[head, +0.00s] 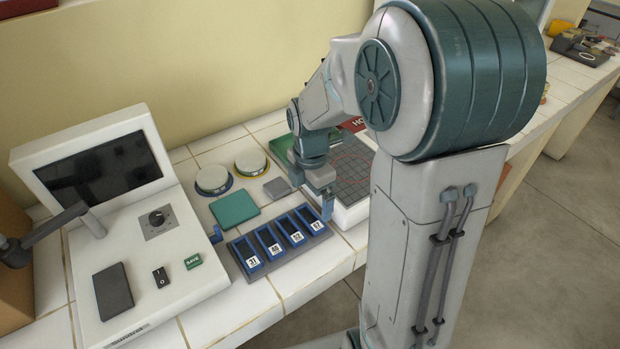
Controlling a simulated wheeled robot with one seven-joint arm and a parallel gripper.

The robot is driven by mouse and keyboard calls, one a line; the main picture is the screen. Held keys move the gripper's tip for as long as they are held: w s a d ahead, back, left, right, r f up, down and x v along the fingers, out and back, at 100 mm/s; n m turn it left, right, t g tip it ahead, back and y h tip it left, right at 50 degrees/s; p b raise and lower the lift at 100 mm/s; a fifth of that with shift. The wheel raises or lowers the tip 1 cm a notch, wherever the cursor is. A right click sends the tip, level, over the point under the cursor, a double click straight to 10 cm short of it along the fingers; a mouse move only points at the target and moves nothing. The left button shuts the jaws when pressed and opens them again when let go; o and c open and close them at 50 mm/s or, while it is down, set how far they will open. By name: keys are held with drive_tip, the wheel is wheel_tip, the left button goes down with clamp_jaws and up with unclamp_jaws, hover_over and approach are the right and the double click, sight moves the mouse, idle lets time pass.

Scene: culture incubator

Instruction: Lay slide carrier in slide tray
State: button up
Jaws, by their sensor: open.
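Several blue slide carriers with white number labels stand side by side in a dark grey slide tray (240,267) on the tiled bench. The rightmost slide carrier (312,220) is nearest my gripper. My gripper (326,208) is open, pointing down just beyond the right end of the tray, with a blue finger close to that carrier. I cannot tell whether the finger touches it. My arm hides part of the bench behind the gripper, and the far finger is not clear.
A console with a dark screen (100,166) stands left of the tray. A green square pad (234,208), two round lidded dishes (212,178) (250,161) and a small grey block (278,188) lie behind it. A gridded plate (352,165) is behind my gripper. Bare tiles lie in front.

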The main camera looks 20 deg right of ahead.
wheel_tip(320, 180, up, 5)
drive_tip(key=s+r+m+t, duration=0.3)
drive_tip(key=s+m, duration=1.1)
drive_tip(key=m, duration=0.7)
drive_tip(key=shift+r+m, duration=0.3)
drive_tip(key=shift+r, duration=0.25)
drive_tip(key=shift+a, duration=0.1)
